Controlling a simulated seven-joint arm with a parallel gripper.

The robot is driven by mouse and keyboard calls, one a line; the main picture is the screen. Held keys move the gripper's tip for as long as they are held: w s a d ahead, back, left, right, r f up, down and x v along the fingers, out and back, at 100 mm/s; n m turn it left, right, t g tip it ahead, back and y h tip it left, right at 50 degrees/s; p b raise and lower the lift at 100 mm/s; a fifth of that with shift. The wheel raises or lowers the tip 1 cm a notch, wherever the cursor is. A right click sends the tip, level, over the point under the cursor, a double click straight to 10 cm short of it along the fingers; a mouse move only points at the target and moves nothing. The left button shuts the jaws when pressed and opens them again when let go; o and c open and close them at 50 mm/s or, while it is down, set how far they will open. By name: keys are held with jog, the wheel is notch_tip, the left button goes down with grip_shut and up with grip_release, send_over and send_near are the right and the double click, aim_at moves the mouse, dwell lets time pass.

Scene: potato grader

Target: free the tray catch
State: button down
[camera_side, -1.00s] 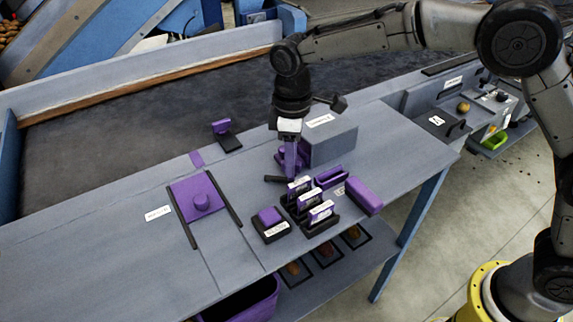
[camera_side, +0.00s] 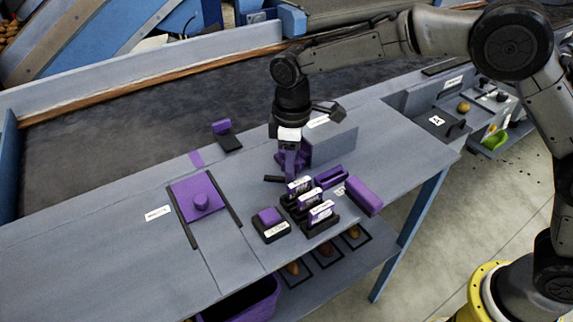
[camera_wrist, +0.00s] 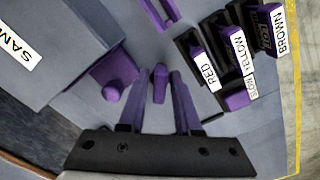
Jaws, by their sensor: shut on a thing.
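My gripper (camera_wrist: 158,76) has purple fingers and is closed on a small upright purple piece, which I take for the tray catch (camera_wrist: 158,84). In the side view my gripper (camera_side: 289,174) points down at the bench, just left of the grey box (camera_side: 335,146). The fingers hide most of the catch there, and I cannot tell its angle. A purple block with a rounded knob (camera_wrist: 117,72) sits beside the fingers, against the box, whose white label shows partly in the wrist view.
Black holders with labelled purple cards (camera_side: 310,200) stand close in front of the gripper. A purple handle (camera_side: 331,177) and purple block (camera_side: 364,195) lie to the right. A purple plate with a knob (camera_side: 200,201) lies left between dark rails.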

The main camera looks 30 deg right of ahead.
jog(key=n, duration=0.8)
jog(key=c, duration=1.1)
grip_release()
jog(key=shift+r, duration=0.1)
jog(key=shift+r, duration=2.45)
